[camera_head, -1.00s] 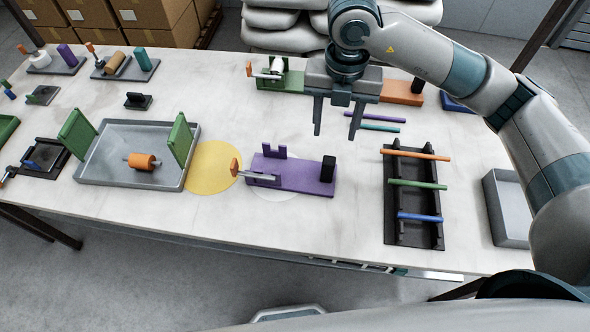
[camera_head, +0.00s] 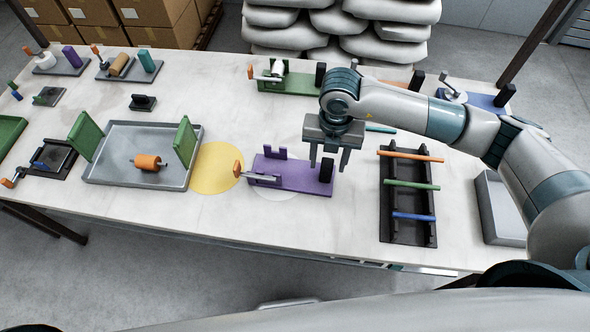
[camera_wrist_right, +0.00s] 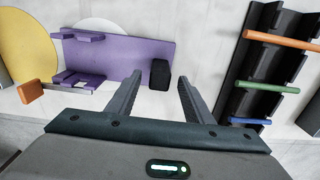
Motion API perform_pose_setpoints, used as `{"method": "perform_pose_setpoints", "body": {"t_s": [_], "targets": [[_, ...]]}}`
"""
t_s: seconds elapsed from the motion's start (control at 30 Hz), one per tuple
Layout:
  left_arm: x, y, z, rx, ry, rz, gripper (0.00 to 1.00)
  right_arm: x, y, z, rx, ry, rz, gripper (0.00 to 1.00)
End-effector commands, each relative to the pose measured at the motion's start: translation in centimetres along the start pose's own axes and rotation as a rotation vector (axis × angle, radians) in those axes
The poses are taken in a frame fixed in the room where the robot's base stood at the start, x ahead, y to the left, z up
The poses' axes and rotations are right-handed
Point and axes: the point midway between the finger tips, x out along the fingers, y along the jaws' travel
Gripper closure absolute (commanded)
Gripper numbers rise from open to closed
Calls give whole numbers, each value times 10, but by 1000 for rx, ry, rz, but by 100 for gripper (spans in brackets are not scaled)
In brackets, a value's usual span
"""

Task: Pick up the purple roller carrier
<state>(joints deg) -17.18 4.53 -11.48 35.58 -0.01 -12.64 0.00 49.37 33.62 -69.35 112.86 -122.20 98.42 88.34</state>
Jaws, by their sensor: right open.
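The purple roller carrier (camera_head: 296,178) lies on the table at the centre of the head view, partly over a white disc. It has a notched purple upright, a black post (camera_head: 326,170) at its right end, and a crank with an orange handle (camera_head: 237,168) at its left end. In the right wrist view the carrier (camera_wrist_right: 125,52) is at the upper left, with its black post (camera_wrist_right: 160,74) just beyond the fingers. My right gripper (camera_head: 329,163) is open and empty, its fingers pointing down close to the black post. I cannot tell whether they touch it. My left gripper is not in view.
A black rack (camera_head: 408,215) with orange, green and blue rods stands to the right. A yellow disc (camera_head: 216,168) and a grey tray (camera_head: 120,176) holding an orange roller (camera_head: 147,162) are to the left. A green carrier (camera_head: 290,82) is behind.

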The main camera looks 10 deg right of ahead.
Motion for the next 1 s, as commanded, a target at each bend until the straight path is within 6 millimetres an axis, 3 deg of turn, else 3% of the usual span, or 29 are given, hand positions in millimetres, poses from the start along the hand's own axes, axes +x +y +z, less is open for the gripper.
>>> {"method": "perform_pose_setpoints", "body": {"t_s": [0.37,0.67,0.8,1.0], "targets": [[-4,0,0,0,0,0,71,2,0,0,0,1,-1,53],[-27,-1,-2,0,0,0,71,29,0,1,1,2,-3,53],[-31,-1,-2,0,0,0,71,46,0,1,2,2,-1,53],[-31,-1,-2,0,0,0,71,52,0,1,1,0,0,53]]}}
